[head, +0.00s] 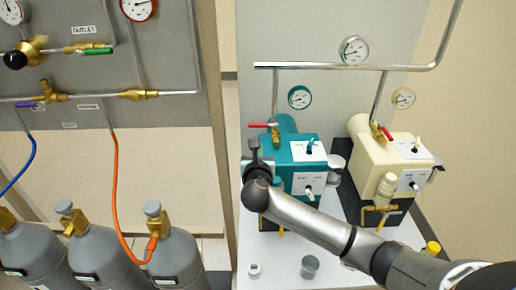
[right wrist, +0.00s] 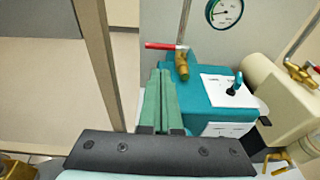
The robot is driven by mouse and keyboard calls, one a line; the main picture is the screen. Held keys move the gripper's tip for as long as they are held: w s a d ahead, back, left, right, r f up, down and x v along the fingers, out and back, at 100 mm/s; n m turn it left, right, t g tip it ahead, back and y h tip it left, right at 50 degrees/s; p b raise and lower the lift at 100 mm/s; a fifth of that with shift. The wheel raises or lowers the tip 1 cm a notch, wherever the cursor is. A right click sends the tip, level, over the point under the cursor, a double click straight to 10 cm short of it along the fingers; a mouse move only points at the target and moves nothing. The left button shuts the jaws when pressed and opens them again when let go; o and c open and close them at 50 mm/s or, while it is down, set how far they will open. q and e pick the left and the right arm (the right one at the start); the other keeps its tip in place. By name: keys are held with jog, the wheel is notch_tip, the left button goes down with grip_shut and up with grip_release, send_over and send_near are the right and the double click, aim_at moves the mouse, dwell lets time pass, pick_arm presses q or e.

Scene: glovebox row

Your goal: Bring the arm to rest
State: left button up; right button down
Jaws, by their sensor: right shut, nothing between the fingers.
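My right arm (head: 325,228) reaches in from the lower right in the head view. Its gripper (head: 254,147) is at the left side of the teal pump unit (head: 300,148), partly hidden by the wrist. In the right wrist view the two green fingers (right wrist: 159,90) lie together, shut and empty, in front of the left part of the teal unit (right wrist: 208,80). I cannot tell whether they touch it. My left gripper is not in view.
A cream pump unit (head: 385,150) stands to the right. Red-handled valves sit on pipes above both units, such as the teal one's valve (head: 265,125). A grey cup (head: 310,266) and a small white cap (head: 254,270) stand on the white bench. Grey gas cylinders (head: 98,250) stand at the left.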

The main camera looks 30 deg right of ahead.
dwell(0.4)
jog(key=s+a+f+m+g+y, duration=0.1)
jog(key=s+a+f+m+y, duration=0.2)
jog(key=f, duration=0.4)
jog(key=s+a+f+m+g+y, duration=0.1)
jog(key=s+a+f+m+y, duration=0.1)
jog(key=s+a+f+m, duration=0.3)
jog(key=s+a+f+m+g+y, duration=0.1)
jog(key=s+a+f+m+y, duration=0.15)
jog(key=s+f, duration=0.4)
jog(key=s+a+f+m+y, duration=0.1)
jog(key=s+f+m, duration=0.3)
jog(key=s+m, duration=0.4)
jog(key=s+a+f+m+g+y, duration=0.1)
jog(key=s+f+m, duration=0.3)
jog(key=s+m, duration=0.4)
jog(key=shift+s+a+f+m, duration=0.35)
jog(key=shift+s+a+m, duration=0.05)
jog(key=shift+a+m, duration=0.4)
